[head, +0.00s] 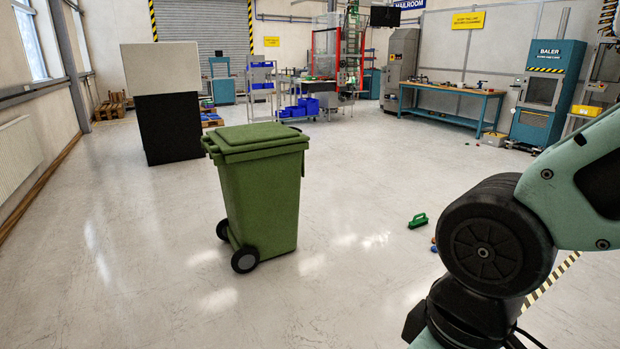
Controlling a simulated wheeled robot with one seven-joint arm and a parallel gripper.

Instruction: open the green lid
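A green wheeled bin (262,200) stands upright on the floor left of the picture's middle. Its green lid (256,138) lies closed on top. Two dark wheels show at its lower left, and what looks like the hinge and handle side (208,144) is at the left of the lid. My arm fills the right side of the picture, apart from the bin. My gripper is not in view.
A green brush (418,220) and small coloured items lie on the floor right of the bin. A black and white block (165,105) stands behind it at left. Workbench (450,88) and teal baler (545,95) line the back. Floor around the bin is clear.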

